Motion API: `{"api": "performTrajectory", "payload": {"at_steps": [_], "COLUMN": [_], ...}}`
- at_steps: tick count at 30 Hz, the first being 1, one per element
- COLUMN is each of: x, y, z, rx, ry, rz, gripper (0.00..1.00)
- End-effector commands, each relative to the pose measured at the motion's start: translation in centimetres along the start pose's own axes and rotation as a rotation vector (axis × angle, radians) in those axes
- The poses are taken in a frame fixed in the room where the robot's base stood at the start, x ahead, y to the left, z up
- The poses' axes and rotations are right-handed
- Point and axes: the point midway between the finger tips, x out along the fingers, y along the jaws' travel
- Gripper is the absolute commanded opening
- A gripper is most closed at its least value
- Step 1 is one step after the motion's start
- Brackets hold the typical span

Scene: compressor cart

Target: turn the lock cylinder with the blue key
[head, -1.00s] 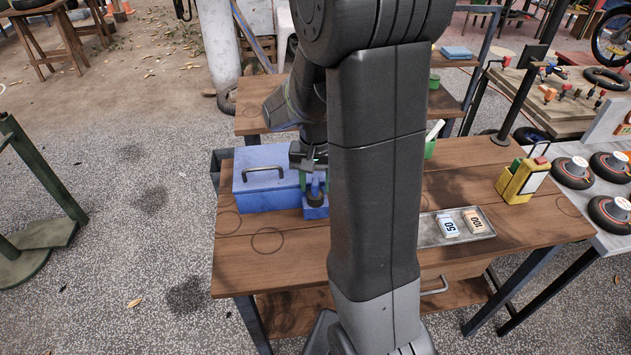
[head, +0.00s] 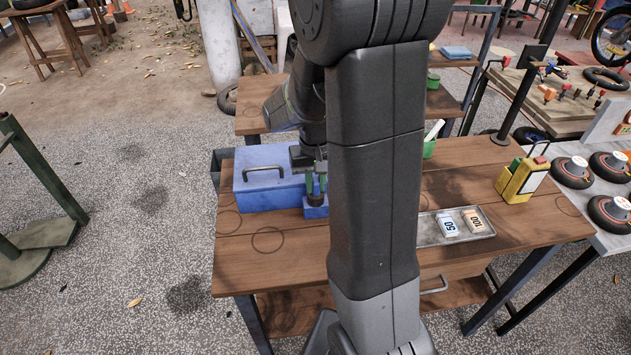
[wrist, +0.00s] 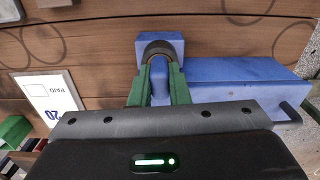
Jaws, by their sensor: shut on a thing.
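My gripper (head: 316,184) is over the front right corner of the blue box (head: 262,187). In the wrist view, its two green fingers (wrist: 160,74) are closed on the blue key (wrist: 159,90), which shows as a blue strip between them. The fingertips reach the dark round lock cylinder (wrist: 158,46) on a small blue block (wrist: 172,37) joined to the box. That block also shows in the head view (head: 316,212). The fingers hide the key's tip, so I cannot tell how deep it sits in the cylinder.
The wooden table (head: 290,245) has free room in front of the box. A grey tray (head: 484,238) with two labelled blocks lies to the right. A yellow holder (head: 520,181) stands beyond it.

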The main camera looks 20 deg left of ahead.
Motion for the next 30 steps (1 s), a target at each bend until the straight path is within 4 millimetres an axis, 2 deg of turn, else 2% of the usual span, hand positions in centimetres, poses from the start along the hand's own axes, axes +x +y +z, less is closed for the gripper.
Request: {"api": "performTrajectory", "payload": {"at_steps": [3,12,13,16,17,25,30], "x": [0.00,0.01,0.01,0.01,0.01,-0.05,-0.92], "y": [-0.01,0.00,0.00,0.00,0.00,0.00,0.00], "z": [0.01,0.01,0.01,0.01,0.01,0.01,0.00], "rx": [-0.054,-0.061,-0.061,-0.060,-0.060,-0.059,-0.059], "ry": [0.000,0.000,0.000,0.000,0.000,0.000,0.000], "rz": [0.000,0.000,0.000,0.000,0.000,0.000,0.000], "gripper": [0.00,0.00,0.20,0.39,0.41,0.41,0.41]}}
